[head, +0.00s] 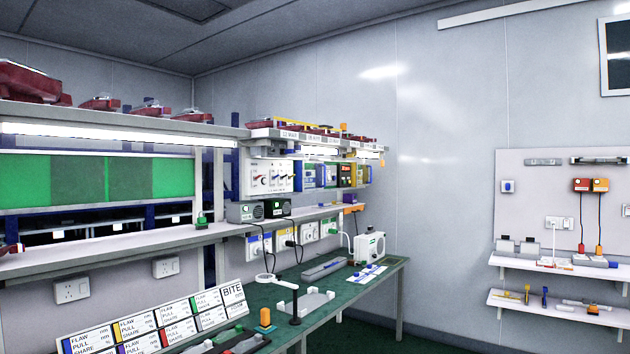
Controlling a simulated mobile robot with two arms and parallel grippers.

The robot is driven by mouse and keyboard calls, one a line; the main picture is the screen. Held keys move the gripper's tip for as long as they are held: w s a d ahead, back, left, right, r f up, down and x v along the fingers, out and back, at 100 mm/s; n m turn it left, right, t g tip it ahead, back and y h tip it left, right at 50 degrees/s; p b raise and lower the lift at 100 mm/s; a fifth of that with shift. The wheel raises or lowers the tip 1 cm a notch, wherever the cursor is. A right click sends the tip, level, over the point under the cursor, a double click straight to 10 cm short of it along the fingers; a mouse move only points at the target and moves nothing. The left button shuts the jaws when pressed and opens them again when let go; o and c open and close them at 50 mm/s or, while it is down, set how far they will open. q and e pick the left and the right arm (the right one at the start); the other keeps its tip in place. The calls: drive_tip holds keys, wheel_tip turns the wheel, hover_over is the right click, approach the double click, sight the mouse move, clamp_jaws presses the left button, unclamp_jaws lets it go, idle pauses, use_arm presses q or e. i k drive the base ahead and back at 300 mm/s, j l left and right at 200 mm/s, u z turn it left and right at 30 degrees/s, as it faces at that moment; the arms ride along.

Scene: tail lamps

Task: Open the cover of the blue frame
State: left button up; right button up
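I cannot tell for certain which thing is the blue frame with a cover. A small blue-edged unit (309,177) stands in the row of devices on the middle shelf of the far workbench. No cover can be made out on it at this size. Neither of my grippers is in view.
A green-topped workbench (385,276) runs along the left and back. It carries a magnifier (265,279), a white tray (313,302) and a label board (135,325). Red lamps (100,103) lie on the top shelf. Wall shelves (560,267) hang at right.

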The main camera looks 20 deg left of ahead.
sight(316, 176)
drive_tip(key=i+u, duration=0.25)
drive_tip(key=i, duration=0.7)
